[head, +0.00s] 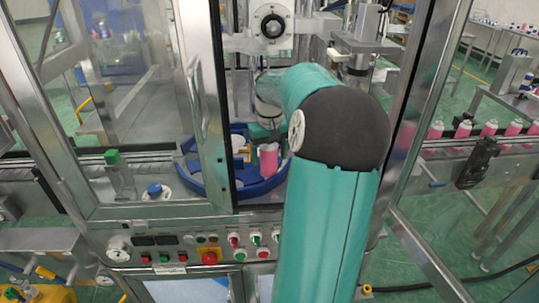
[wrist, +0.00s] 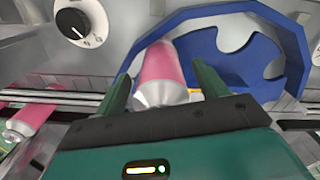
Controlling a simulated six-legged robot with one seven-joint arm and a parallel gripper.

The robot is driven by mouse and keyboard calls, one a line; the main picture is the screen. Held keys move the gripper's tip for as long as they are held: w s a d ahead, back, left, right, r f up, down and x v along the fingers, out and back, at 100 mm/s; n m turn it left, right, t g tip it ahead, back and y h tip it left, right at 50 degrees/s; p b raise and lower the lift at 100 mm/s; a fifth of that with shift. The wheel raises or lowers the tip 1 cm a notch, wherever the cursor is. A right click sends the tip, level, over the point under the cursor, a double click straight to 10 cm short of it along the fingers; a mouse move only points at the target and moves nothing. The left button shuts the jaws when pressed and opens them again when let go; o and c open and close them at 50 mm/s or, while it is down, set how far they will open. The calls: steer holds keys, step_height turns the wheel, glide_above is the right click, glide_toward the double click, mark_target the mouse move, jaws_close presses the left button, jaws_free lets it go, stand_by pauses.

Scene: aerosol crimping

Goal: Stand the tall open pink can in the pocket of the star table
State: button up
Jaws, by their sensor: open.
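A pink can (head: 268,160) stands upright at the right part of the blue star table (head: 215,195). In the wrist view the pink can (wrist: 160,68) shows between the two green fingers, with its silvery tapered end toward me. The blue star table (wrist: 290,40) with its curved cut-outs lies behind and to the right of it. My gripper (wrist: 163,85) is open, with a finger on each side of the can; I cannot tell whether either touches it. In the head view my arm partly hides the gripper. Whether the can sits fully in a pocket is not clear.
A metal-framed glass door (head: 205,100) stands at the left of the opening. A control panel with buttons (head: 209,258) runs below. Several pink cans (head: 488,128) stand on a conveyor at the right. In the wrist view another pink can (wrist: 32,118) is at the left.

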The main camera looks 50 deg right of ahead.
step_height(320, 180, up, 14)
steer(key=shift+f, duration=0.2)
stand_by(0.7)
